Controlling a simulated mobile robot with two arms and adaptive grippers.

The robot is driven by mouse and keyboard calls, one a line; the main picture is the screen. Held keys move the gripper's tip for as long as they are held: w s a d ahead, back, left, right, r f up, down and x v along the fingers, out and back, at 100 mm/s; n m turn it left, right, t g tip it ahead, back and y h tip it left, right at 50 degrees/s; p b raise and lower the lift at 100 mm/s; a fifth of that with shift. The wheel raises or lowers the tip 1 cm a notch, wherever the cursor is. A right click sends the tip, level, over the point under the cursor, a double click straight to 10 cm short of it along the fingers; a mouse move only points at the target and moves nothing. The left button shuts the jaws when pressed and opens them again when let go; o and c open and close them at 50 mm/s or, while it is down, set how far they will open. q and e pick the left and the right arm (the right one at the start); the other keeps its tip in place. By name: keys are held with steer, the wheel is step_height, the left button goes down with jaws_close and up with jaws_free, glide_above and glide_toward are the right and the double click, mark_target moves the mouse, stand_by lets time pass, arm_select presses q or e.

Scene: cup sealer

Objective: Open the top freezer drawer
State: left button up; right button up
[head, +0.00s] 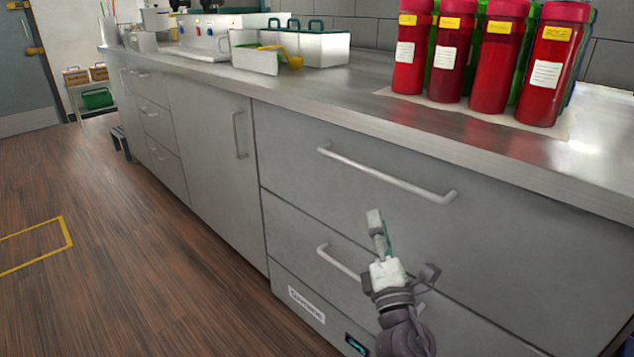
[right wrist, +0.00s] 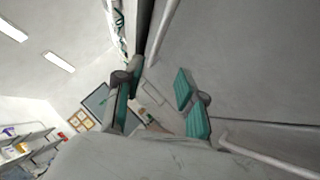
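The top freezer drawer (head: 300,190) is a grey front under the counter, flush with its neighbours and shut. Its silver bar handle (head: 385,176) runs across it, uncovered. My right gripper (head: 378,228) is in front of the drawers, just below this handle and apart from it in the picture. In the right wrist view its two teal-padded fingers (right wrist: 160,98) are spread with nothing between them. The lower drawer (head: 300,235) is shut too; its handle (head: 338,262) is partly hidden behind my right gripper. My left gripper is not in view.
Several red bottles (head: 495,55) stand on the counter (head: 330,95) above the drawers. A white container (head: 318,48) and a machine (head: 215,32) stand further back. A cabinet door (head: 215,140) with a vertical handle is left of the drawers. The wooden floor (head: 130,250) at left is clear.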

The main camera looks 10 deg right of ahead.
steer(key=p, duration=0.1)
glide_toward(366, 170)
steer(key=x, duration=0.3)
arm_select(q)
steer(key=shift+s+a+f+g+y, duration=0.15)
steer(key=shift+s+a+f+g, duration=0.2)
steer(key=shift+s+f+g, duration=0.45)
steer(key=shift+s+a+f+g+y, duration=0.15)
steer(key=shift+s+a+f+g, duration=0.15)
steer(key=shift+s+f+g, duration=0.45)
arm_select(e)
steer(key=shift+f+x, duration=0.1)
steer(key=shift+x, duration=1.8)
steer(key=shift+f+x, duration=0.15)
steer(key=shift+x, duration=1.8)
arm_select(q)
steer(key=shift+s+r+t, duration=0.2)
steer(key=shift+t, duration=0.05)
arm_select(e)
steer(key=shift+d, duration=0.15)
jaws_close()
